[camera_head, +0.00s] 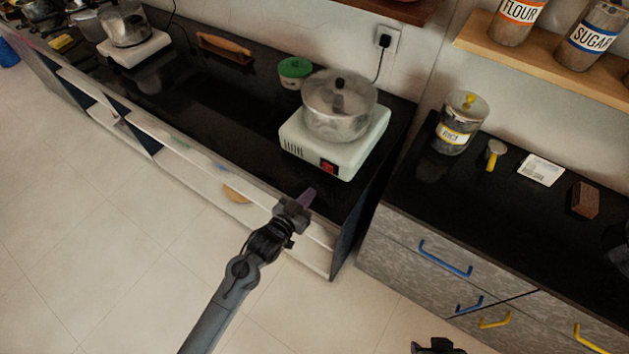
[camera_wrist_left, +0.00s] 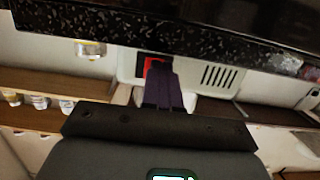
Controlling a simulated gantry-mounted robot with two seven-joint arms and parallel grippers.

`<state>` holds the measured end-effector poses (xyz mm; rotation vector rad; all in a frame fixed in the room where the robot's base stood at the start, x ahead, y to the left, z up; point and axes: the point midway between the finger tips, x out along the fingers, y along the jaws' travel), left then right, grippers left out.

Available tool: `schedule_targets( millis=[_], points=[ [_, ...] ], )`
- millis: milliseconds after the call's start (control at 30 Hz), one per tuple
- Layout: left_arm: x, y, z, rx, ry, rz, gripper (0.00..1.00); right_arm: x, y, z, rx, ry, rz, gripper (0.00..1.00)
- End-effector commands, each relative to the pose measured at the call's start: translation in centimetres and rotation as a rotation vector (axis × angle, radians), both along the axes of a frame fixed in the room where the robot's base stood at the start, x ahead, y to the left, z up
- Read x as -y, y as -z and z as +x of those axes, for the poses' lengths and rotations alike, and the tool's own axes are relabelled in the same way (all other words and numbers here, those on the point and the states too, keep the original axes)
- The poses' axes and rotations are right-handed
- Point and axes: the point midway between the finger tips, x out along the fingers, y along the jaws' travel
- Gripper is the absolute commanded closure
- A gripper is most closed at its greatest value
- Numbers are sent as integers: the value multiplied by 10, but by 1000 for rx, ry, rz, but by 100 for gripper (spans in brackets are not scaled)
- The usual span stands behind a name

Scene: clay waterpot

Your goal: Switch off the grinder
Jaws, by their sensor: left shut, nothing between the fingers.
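The grinder is a pale base (camera_head: 343,150) with a lidded metal pot (camera_head: 340,105) on top, near the right end of the black counter. A red switch (camera_head: 328,167) is on its front face. My left gripper (camera_head: 308,197) is shut and empty, its purple fingers pointing toward the grinder from in front and below the switch. In the left wrist view, the fingers (camera_wrist_left: 164,88) overlap part of the red switch (camera_wrist_left: 153,66); I cannot tell whether they touch it. A dark part at the bottom edge of the head view seems to be my right gripper (camera_head: 437,347), mostly cut off.
A cord runs to the wall socket (camera_head: 387,38). The counter (camera_head: 225,105) is clear left of the grinder. Across a gap, the right counter holds a glass jar (camera_head: 459,125), a yellow-handled tool (camera_head: 494,155) and a brown block (camera_head: 584,199).

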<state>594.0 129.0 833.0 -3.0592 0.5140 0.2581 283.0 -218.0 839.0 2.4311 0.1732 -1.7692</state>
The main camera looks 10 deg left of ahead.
Motion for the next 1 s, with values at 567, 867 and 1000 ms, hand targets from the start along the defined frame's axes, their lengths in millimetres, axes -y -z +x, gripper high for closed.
schedule_targets(
  millis=[567, 867, 1000],
  points=[
    [-25, 12, -73, 2, 0, -1, 100, -2, -9, 0, -3, 6, 8, 57],
    [-26, 13, -75, 1, 0, 0, 100, -2, -9, 0, -3, 6, 8, 57],
    [-26, 13, -75, 1, 0, 0, 100, -2, -9, 0, -3, 6, 8, 57]
  ],
)
